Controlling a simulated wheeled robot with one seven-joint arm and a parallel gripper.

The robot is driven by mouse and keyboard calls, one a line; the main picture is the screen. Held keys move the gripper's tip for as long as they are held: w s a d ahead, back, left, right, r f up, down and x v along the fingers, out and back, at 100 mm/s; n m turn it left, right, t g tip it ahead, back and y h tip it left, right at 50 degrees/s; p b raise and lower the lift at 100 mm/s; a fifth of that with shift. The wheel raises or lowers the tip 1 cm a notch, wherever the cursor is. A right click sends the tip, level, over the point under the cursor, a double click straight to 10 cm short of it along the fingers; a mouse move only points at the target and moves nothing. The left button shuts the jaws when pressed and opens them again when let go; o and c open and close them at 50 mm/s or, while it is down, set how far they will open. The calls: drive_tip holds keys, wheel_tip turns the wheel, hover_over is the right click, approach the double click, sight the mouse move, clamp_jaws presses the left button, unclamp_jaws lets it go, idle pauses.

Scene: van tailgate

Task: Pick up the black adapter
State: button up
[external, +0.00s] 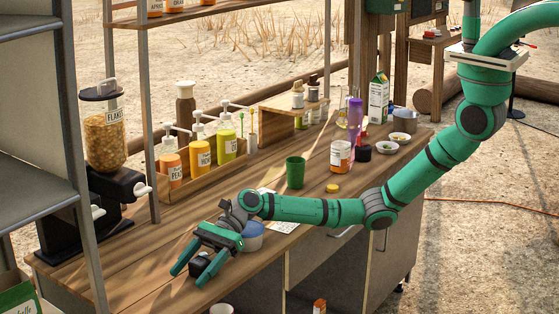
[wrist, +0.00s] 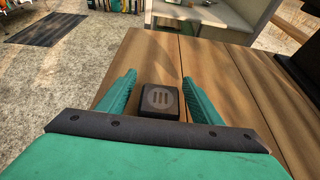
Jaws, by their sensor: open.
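The black adapter (wrist: 160,101) is a small dark block with a pale round mark on its top. It rests on the wooden counter (wrist: 150,53), near its end. In the external view the adapter (external: 199,266) lies between the fingers of my gripper (external: 191,276). In the wrist view my gripper (wrist: 160,98) is open, with one green finger on each side of the adapter. A gap shows between the adapter and each finger. The adapter's lower near side is hidden behind my gripper's dark front edge.
A blue round container (external: 252,240) stands right behind my gripper. A green cup (external: 295,172) and a yellow lid (external: 332,188) stand farther along the counter. A flakes dispenser (external: 104,140) is at the left, beside a shelf post (external: 148,120). The counter around the adapter is clear.

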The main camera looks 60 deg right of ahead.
drive_tip(key=shift+a+f, duration=0.1)
drive_tip(key=shift+a, duration=0.1)
drive_tip(key=c, duration=1.2)
drive_tip(key=shift+o, duration=0.2)
